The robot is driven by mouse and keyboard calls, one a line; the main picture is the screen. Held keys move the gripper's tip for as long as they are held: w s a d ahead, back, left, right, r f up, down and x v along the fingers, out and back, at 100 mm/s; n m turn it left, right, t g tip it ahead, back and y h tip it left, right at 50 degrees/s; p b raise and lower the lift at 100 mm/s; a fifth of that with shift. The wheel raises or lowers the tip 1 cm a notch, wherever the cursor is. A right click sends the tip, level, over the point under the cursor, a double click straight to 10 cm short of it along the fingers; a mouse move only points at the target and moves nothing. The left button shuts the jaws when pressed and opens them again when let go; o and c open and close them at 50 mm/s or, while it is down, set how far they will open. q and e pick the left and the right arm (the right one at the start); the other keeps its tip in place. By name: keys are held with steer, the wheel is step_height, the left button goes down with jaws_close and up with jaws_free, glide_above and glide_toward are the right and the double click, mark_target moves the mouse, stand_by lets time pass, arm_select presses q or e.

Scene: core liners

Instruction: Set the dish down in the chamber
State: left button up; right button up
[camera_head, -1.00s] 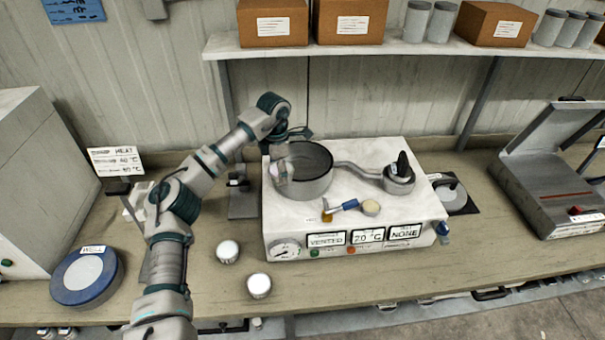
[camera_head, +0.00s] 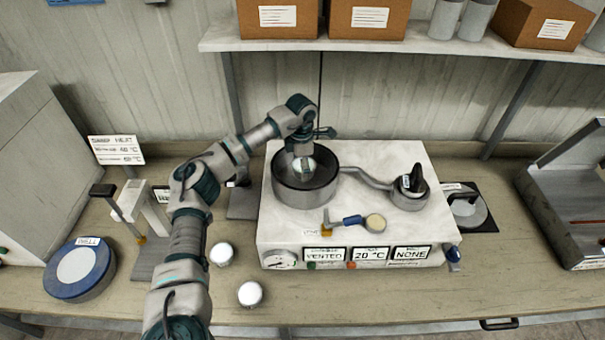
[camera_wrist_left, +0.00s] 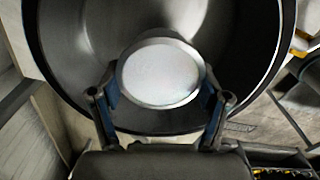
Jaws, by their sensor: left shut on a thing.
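The chamber (camera_head: 305,192) is a round, open, grey pot-like vessel on top of a white machine. Its dark inside and rim fill much of the left wrist view (camera_wrist_left: 270,60). My left gripper (camera_head: 303,168) points down into the chamber's mouth. It is shut on the dish (camera_wrist_left: 160,72), a small round piece with a white top and metal rim. In the left wrist view the blue-padded fingers grip the dish from both sides. Whether the dish touches the chamber floor cannot be told. My right gripper is not in view.
The white machine (camera_head: 420,160) carries a pipe to a valve with a black knob (camera_head: 414,180) and a blue-handled fitting (camera_head: 352,221). Two white-topped dishes (camera_head: 221,253) stand on the bench in front.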

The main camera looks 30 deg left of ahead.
arm_select(q)
steer(key=f, duration=0.3)
steer(key=shift+w+d+f, duration=0.15)
steer(key=shift+w+f, duration=0.15)
steer(key=shift+f, duration=0.35)
steer(key=shift+s, duration=0.15)
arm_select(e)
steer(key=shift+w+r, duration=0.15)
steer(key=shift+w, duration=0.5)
arm_select(q)
steer(key=o, duration=1.2)
steer(key=shift+o, duration=0.2)
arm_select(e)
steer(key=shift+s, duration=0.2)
